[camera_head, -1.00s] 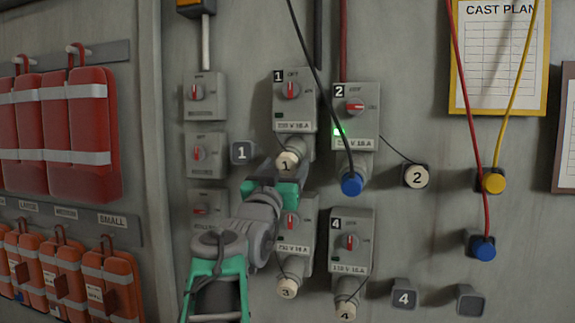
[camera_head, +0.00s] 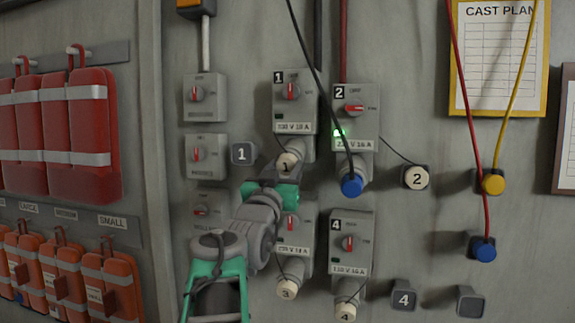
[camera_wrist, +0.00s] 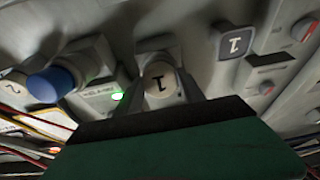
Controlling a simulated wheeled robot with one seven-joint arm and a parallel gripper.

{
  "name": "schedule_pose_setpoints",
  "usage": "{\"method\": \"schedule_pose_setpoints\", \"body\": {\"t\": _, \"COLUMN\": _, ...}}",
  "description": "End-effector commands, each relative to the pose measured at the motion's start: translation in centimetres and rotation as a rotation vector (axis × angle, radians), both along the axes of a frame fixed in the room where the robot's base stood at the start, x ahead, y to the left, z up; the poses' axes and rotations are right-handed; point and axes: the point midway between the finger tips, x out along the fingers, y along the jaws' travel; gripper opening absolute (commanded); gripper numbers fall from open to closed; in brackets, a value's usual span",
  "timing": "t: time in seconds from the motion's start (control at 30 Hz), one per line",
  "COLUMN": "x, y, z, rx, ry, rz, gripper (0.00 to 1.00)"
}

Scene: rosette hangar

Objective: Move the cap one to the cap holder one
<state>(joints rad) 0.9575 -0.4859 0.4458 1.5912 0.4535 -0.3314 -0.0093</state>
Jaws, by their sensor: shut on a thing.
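Cap one (camera_head: 288,163) is cream-coloured with a black 1. It sits at the mouth of the socket under switch box 1 (camera_head: 295,103), tied by a thin dark cord. My gripper (camera_head: 276,188) reaches up to it from below and is shut on it; its fingertips are mostly hidden behind the gripper body. In the wrist view the cap (camera_wrist: 160,83) shows just past the gripper's dark edge, still against the socket. Cap holder one (camera_head: 241,153), a grey square block marked 1, is on the wall left of the cap and looks empty; it also shows in the wrist view (camera_wrist: 236,41).
Switch box 2 (camera_head: 354,118) has a lit green lamp and a blue plug (camera_head: 352,185) just right of cap one. A black cable (camera_head: 318,80) hangs across box 1's right edge. Boxes 3 and 4 (camera_head: 350,243) are below.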

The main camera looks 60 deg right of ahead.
Motion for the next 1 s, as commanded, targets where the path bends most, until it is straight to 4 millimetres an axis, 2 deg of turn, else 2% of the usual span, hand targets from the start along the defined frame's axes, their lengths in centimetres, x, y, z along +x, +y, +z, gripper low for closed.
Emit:
{"method": "schedule_pose_setpoints", "body": {"t": 0.27, "x": 0.0, "y": 0.3, "z": -0.2, "rx": -0.001, "ry": 0.0, "rz": 0.0, "gripper": 0.0}}
{"method": "schedule_pose_setpoints", "body": {"t": 1.0, "x": -0.4, "y": 3.1, "z": -1.3, "rx": -0.001, "ry": -0.001, "rz": 0.001, "gripper": 0.0}}
